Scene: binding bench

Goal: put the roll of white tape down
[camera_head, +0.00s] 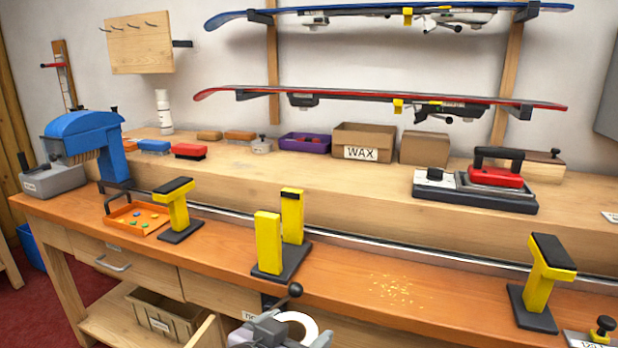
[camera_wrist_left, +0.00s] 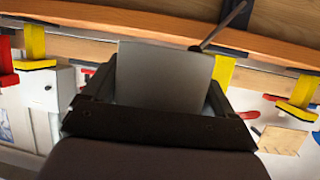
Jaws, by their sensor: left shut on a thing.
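The roll of white tape (camera_head: 311,322) is at the bottom edge of the head view, in front of the bench's front edge. Its lower part is cut off by the frame. My left gripper (camera_head: 272,330) is shut on it. In the left wrist view a plain pale grey surface, which looks like the roll (camera_wrist_left: 165,78), fills the space between the two dark fingers of the left gripper (camera_wrist_left: 155,100). My right gripper is not in view.
Yellow vise stands (camera_head: 268,243) rise from the orange-brown workbench (camera_head: 455,300). Shavings (camera_head: 395,290) lie on its bare right part. An orange tray (camera_head: 135,220) sits at left. A wax box (camera_head: 363,141) and an iron (camera_head: 497,175) are on the raised shelf. A drawer (camera_head: 115,265) is below.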

